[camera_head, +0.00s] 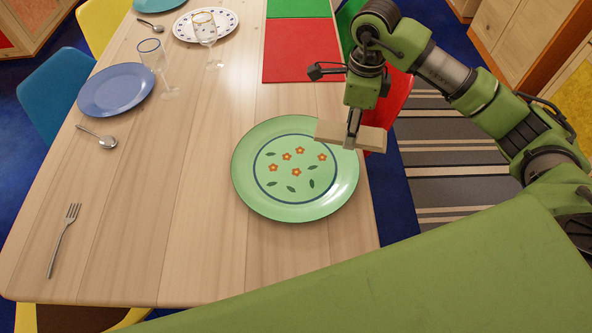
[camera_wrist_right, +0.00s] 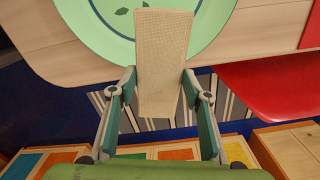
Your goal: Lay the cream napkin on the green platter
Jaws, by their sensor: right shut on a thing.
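The green platter (camera_head: 250,170) lies on the table, with orange flowers, leaves and a blue ring on it. My right gripper (camera_head: 351,143) is shut on the cream napkin (camera_head: 331,131), a flat rectangle, at the right edge of the platter. The napkin's left end overlaps the platter's upper right rim in the head view; its right end reaches past the table edge. In the right wrist view the napkin (camera_wrist_right: 163,50) sticks out between the fingers (camera_wrist_right: 160,88) and over the platter (camera_wrist_right: 215,20). I cannot tell its height above the platter. My left gripper is not in view.
A blue plate (camera_head: 115,90), a spotted plate (camera_head: 187,27), glasses (camera_head: 152,55), spoons (camera_head: 97,135) and a fork (camera_head: 65,238) are on the table (camera_head: 150,220). A red mat (camera_head: 301,52) lies behind the platter. A red chair (camera_head: 394,100) stands at the table's right side.

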